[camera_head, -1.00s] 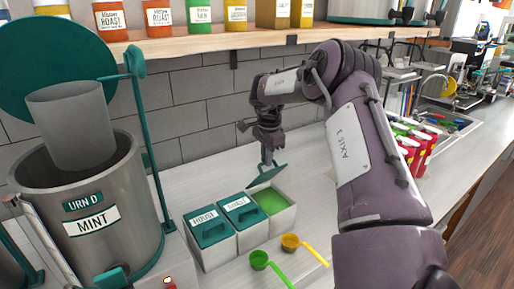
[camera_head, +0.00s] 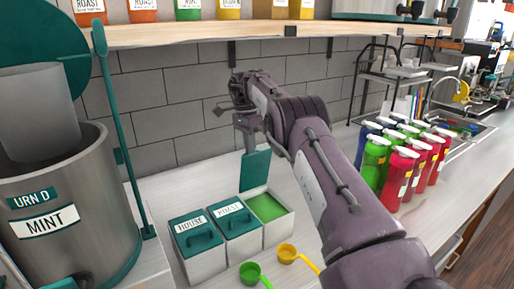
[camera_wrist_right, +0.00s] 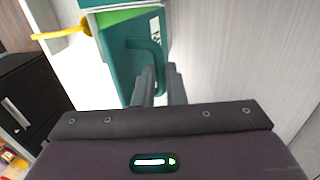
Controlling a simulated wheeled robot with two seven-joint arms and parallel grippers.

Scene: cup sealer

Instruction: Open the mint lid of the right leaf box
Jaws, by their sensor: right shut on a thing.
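The right leaf box (camera_head: 282,229) is the last white box of the row on the counter. It is uncovered, and green leaf (camera_head: 266,207) shows inside. Its teal lid (camera_head: 256,170) stands nearly upright at the back of the box. My right gripper (camera_head: 248,143) is above and behind the box, shut on the lid's handle. In the right wrist view the fingers (camera_wrist_right: 160,78) meet the handle of the teal lid (camera_wrist_right: 122,58), with green leaf beyond it. My left gripper is not in view.
The house box (camera_head: 197,235) and the roast box (camera_head: 234,219) stand closed to the left. A green scoop (camera_head: 250,271) and a yellow scoop (camera_head: 287,252) lie in front. The mint urn (camera_head: 70,225) is at left. Several bottles (camera_head: 402,165) stand at right. A shelf (camera_head: 200,34) runs above.

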